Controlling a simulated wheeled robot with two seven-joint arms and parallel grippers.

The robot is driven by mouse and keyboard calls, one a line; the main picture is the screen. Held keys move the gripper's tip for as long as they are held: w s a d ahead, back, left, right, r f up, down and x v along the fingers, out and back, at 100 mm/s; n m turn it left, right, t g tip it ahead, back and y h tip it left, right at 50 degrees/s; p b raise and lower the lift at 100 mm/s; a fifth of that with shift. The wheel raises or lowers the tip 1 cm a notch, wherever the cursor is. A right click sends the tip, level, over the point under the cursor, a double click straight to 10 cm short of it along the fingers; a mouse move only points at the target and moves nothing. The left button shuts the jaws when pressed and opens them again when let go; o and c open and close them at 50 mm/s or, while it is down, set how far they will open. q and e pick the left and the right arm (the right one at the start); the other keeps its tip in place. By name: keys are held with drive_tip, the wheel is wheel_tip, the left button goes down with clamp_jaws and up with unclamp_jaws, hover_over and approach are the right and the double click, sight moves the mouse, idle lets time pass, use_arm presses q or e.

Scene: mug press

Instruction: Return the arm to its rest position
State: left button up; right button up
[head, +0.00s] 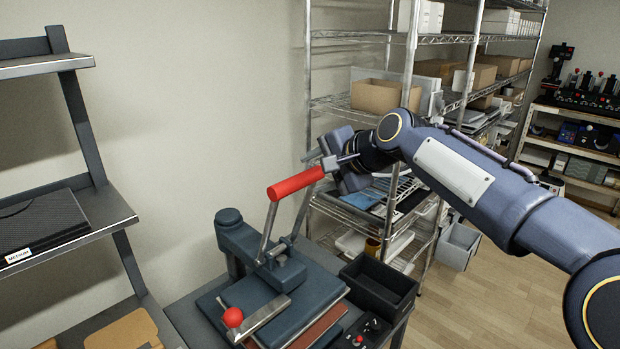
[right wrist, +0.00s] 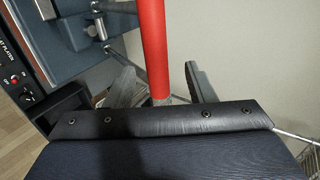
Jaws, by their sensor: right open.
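The press (head: 270,290) stands on a table at the bottom centre of the head view. Its lever rises up and to the right and ends in a red handle (head: 295,184). My right gripper (head: 333,164) is at the upper end of this handle. In the right wrist view the red handle (right wrist: 153,45) runs between the two spread fingers of the gripper (right wrist: 163,86). The jaws are open, with gaps beside the handle. The exact depth of the handle between the fingers is hard to tell. My left gripper is not in view.
A black bin (head: 380,287) stands right of the press, with a control panel (head: 364,332) in front. A wire shelf (head: 350,103) with boxes stands behind my right arm. A dark rack (head: 75,225) is at left. Open floor lies at lower right, below my arm.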

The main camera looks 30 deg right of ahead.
drive_tip(key=shift+s, duration=0.1)
idle(0.6)
drive_tip(key=s+a+f+n+g, duration=0.1)
drive_tip(key=s+a+f+n, duration=0.1)
drive_tip(key=s+f+n, duration=0.2)
drive_tip(key=s+a+f+n+g, duration=0.2)
drive_tip(key=s+a+f+n, duration=0.1)
drive_tip(key=s+f, duration=0.8)
drive_tip(key=s+a+f+n+g, duration=0.2)
drive_tip(key=s+f+n, duration=0.3)
drive_tip(key=s, duration=0.8)
wheel_tip(320, 180, down, 2)
drive_tip(key=shift+s+a+f+b, duration=0.25)
drive_tip(key=shift+s+a+b, duration=0.05)
drive_tip(key=shift+s+a, duration=0.15)
